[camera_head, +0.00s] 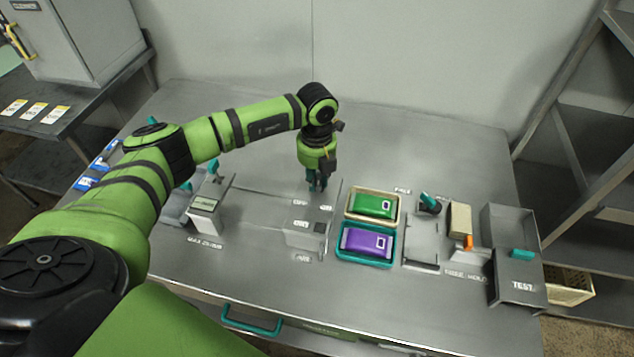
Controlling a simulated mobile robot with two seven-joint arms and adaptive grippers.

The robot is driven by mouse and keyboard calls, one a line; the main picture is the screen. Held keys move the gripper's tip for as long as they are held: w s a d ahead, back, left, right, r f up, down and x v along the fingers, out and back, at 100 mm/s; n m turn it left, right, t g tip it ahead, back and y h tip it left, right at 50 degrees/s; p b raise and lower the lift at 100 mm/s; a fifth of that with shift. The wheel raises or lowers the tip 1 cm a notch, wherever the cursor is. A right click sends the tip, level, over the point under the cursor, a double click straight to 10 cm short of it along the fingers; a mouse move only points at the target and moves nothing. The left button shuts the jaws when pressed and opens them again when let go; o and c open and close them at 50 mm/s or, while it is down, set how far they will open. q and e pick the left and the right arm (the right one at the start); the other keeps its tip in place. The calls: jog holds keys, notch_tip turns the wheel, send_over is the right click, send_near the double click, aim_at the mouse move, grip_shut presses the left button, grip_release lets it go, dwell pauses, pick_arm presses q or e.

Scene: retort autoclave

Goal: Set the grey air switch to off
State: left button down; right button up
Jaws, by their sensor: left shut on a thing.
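My left gripper (317,187) reaches down over the back of the grey panel in the middle of the bench. Small white labels (301,202) lie just in front of the fingertips, too small to read surely. A low grey block (303,242) with a dark square is nearer the front, with a label like "AIR" below it. My right gripper is not in view.
Right of the panel are a beige tray with a green pouch (374,206) and a teal tray with a purple pouch (366,242). A gauge box (205,206) stands left. The bench's back is clear.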

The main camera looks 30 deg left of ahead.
pick_arm(q)
jog(key=m+b, duration=0.3)
jog(key=m, duration=0.1)
jog(key=shift+w+a+f+m+b, duration=0.1)
jog(key=shift+f+m+b, duration=0.05)
jog(key=shift+m+b, duration=1.3)
jog(key=shift+m, duration=0.25)
jog(key=shift+r, duration=0.2)
jog(key=c, duration=1.1)
grip_release()
jog(key=shift+o, duration=0.2)
jog(key=shift+r, duration=0.1)
notch_tip(320, 180, up, 12)
